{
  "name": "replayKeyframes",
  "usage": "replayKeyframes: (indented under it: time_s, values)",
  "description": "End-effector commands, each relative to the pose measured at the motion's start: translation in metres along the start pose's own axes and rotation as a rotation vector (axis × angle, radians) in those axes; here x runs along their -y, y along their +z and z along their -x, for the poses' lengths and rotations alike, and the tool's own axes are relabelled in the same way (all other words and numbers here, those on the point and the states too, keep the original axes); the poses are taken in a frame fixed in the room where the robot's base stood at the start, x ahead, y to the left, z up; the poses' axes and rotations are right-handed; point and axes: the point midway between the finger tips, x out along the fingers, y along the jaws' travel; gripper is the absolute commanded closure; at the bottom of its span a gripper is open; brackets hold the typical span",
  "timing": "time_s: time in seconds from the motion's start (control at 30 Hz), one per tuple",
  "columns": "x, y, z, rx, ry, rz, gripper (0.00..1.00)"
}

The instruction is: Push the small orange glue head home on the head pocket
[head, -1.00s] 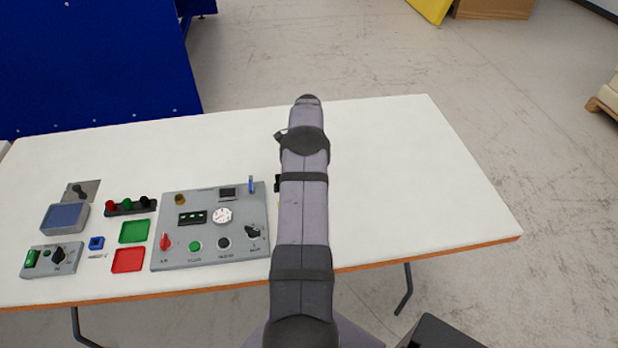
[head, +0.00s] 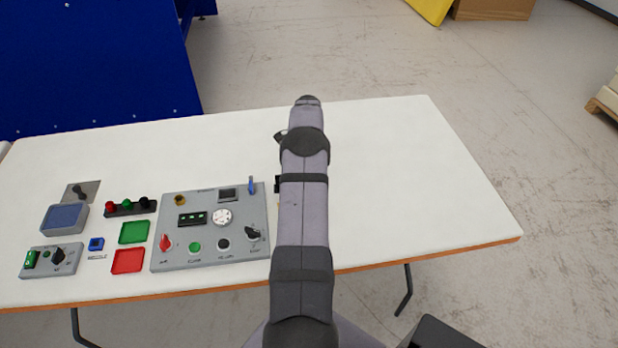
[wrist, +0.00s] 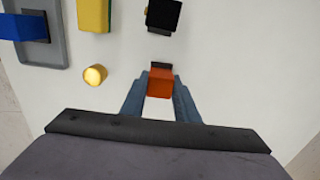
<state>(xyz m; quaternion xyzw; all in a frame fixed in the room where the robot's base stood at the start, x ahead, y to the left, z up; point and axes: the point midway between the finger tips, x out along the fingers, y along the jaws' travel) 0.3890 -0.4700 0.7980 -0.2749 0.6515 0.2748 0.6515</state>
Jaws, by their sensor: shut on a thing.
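In the wrist view my gripper (wrist: 161,78) is shut on the small orange glue head (wrist: 160,87), which sits between the two blue-grey fingertips. A dark piece (wrist: 161,66) shows just beyond the orange head; I cannot tell whether they touch or whether this is part of the head pocket. The head pocket cannot be made out for certain. In the head view my own arm hides the gripper and the orange head.
The wrist view shows a black block (wrist: 163,14) ahead, a yellow-and-green block (wrist: 93,15), a round brass piece (wrist: 95,75) at left, and a blue block (wrist: 22,27) on a grey tray (wrist: 55,58). A grey control panel (head: 210,258) lies left of my arm; the table's right (head: 410,180) is clear.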

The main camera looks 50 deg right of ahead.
Motion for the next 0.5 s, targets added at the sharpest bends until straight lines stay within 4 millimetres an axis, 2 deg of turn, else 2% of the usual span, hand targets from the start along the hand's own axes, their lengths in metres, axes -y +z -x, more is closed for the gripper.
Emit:
replayKeyframes:
  time_s: [0.5]
  values:
    - [0.0004, -0.0001, 0.0093, 0.0, -0.001, 0.0, 0.99]
